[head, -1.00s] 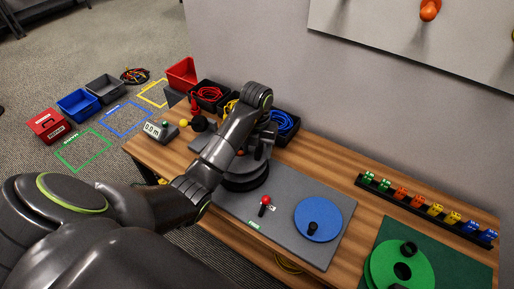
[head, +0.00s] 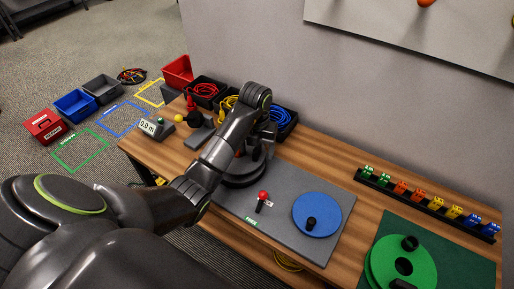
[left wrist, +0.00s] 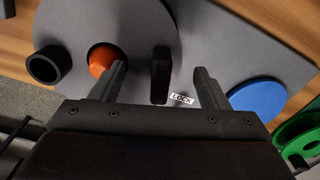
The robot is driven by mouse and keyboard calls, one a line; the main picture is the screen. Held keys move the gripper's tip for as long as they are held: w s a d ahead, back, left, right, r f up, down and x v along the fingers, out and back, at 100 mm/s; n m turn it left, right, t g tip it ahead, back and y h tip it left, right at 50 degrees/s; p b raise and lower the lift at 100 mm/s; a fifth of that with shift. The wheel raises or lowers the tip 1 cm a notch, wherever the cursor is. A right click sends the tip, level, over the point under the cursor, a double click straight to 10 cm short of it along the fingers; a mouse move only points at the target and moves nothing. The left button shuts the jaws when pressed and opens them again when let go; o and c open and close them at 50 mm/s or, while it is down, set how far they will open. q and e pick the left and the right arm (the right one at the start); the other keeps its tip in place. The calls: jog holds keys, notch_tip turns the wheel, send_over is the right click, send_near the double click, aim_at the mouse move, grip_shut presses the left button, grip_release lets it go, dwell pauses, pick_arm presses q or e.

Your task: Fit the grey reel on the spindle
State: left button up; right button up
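The grey reel (left wrist: 145,30) is a flat disc with a black round knob (left wrist: 45,65) and a black upright tab (left wrist: 160,75). The orange spindle (left wrist: 102,58) shows inside the reel's centre hole, so the reel is around it; I cannot tell how far down it sits. My left gripper (left wrist: 163,86) is open, one finger on each side of the tab with gaps on both sides. In the head view the reel (head: 243,182) is mostly hidden under my left gripper (head: 250,158). My right gripper is not in view.
Right of the reel are a red-knobbed lever (head: 263,196), a "LOCK" label (left wrist: 181,99) and a blue disc (head: 318,214). A green reel (head: 385,262) lies further right. Bins of red, yellow and blue cable (head: 283,117) stand behind, and a connector rack (head: 430,203) lies at the back right.

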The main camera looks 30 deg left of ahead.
pick_arm(q)
jog(key=shift+s+a+f, duration=0.2)
jog(key=shift+a, duration=0.3)
jog(key=shift+w+r+p, duration=0.15)
jog(key=shift+r+p, duration=0.55)
jog(key=shift+p, duration=0.1)
jog(key=r+p, duration=0.5)
jog(key=shift+s+a+r, duration=0.15)
jog(key=shift+s+a, duration=0.05)
jog(key=shift+a, duration=0.05)
notch_tip(320, 180, up, 11)
jog(key=d+p, duration=0.1)
jog(key=p, duration=1)
jog(key=shift+w, duration=0.2)
jog(key=shift+d, duration=0.1)
